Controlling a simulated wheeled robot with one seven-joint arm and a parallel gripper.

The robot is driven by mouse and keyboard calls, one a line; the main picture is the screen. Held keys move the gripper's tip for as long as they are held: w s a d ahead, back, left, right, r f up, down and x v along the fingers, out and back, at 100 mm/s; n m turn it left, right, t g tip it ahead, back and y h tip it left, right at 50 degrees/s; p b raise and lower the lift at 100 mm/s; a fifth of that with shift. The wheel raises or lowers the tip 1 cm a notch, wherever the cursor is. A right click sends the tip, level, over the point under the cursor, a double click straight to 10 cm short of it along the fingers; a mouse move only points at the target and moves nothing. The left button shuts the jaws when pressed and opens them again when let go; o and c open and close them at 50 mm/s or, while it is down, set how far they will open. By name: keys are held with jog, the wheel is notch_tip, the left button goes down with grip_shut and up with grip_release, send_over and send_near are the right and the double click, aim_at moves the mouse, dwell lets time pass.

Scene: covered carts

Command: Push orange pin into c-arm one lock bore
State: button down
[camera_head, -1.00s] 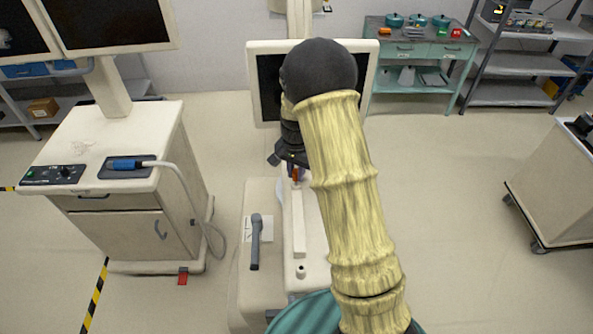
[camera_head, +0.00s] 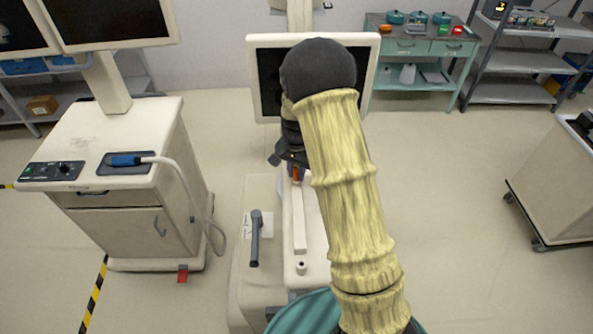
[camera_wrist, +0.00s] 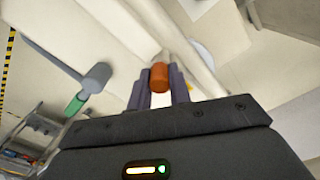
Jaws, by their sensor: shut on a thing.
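The orange pin (camera_wrist: 159,77) is held between the two fingers of my gripper (camera_wrist: 160,90) in the wrist view. In the head view the orange pin (camera_head: 296,174) shows just below my gripper (camera_head: 292,168), over the far part of the white c-arm cart (camera_head: 315,250). A raised white bar (camera_head: 299,222) runs along the cart top, with a small round post with a dark top (camera_head: 301,267) at its near end. The pin's lower end and the lock bore cannot be made out; my arm hides part of the cart.
A grey lever handle (camera_head: 255,238) stands on the cart's left side. A monitor (camera_head: 262,85) is behind my gripper. A white console cart (camera_head: 120,190) with a blue-ended probe stands at left, another cart (camera_head: 555,190) at right. The floor between is clear.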

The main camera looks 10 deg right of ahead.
aim_at(297, 170)
jog(key=shift+f, duration=0.2)
jog(key=c, duration=1.2)
grip_release()
jog(key=shift+r, duration=0.15)
notch_tip(297, 170, up, 17)
jog(key=b, duration=0.4)
jog(key=shift+b, duration=0.35)
jog(key=s+f+n+t+b, duration=0.1)
jog(key=s+f+n, duration=0.3)
jog(key=s, duration=0.6)
jog(key=s+f+n+t+b, duration=0.1)
jog(key=s+f+n, duration=0.3)
jog(key=s+f, duration=0.4)
jog(key=s, duration=0.3)
jog(key=shift+t, duration=0.3)
jog(key=shift+s, duration=0.1)
